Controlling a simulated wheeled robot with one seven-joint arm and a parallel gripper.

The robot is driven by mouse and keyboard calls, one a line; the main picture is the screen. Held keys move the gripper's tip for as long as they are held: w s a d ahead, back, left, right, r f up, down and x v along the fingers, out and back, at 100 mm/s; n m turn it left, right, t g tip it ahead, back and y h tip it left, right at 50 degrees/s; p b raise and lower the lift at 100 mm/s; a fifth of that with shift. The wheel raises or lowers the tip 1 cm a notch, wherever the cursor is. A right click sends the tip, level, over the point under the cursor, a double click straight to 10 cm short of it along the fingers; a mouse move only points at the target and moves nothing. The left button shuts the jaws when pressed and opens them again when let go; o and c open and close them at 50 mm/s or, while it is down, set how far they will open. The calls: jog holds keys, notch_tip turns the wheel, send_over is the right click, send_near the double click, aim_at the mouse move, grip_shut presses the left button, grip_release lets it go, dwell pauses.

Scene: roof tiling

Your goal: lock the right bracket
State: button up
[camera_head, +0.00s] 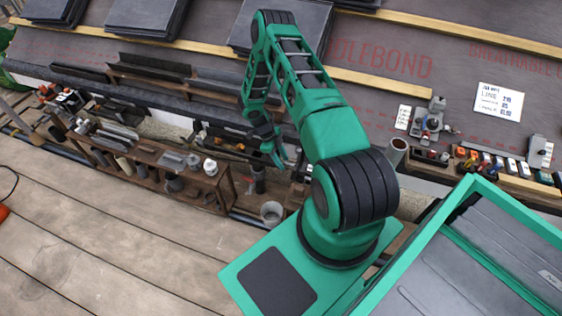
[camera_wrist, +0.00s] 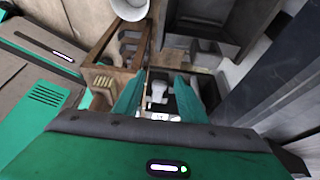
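My gripper (camera_wrist: 158,98) is open in the wrist view, its two green fingers apart with nothing gripped. A small pale grey fitting (camera_wrist: 158,91) shows between and beyond the fingertips, against dark parts; I cannot tell whether it belongs to the right bracket. A similar fitting (camera_head: 62,97) is at the far left.
A wooden shelf (camera_head: 190,178) with pots and tools stands below the roof edge, left of my gripper. Dark slates (camera_head: 145,17) lie on the upper roof. A row of small tools (camera_head: 500,165) is at right. The plank deck (camera_head: 90,230) is clear.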

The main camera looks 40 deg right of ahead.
jog(key=v, duration=1.1)
jog(key=shift+f, duration=0.1)
jog(key=s+r+n, duration=0.3)
jog(key=r+n, duration=0.1)
jog(key=r, duration=0.7)
jog(key=s+r+n+t, duration=0.1)
jog(key=s+r+n, duration=0.2)
jog(key=r, duration=0.8)
jog(key=s+r+n, duration=0.2)
jog(key=r+n, duration=0.2)
jog(key=r, duration=0.7)
jog(key=s+a+r+n+t, duration=0.1)
jog(key=s+a+r+n, duration=0.2)
jog(key=s, duration=0.5)
jog(key=s+a+r+n+t+y, duration=0.1)
jog(key=s+a+r+n, duration=0.2)
jog(key=s+r+n, duration=0.2)
jog(key=s+a+r+n+t+y, duration=0.1)
jog(key=s+a+r+n, duration=0.2)
jog(key=s, duration=0.7)
jog(key=shift+s+a+r+n, duration=0.2)
jog(key=shift+s+r+n, duration=0.2)
jog(key=shift+r+n, duration=0.35)
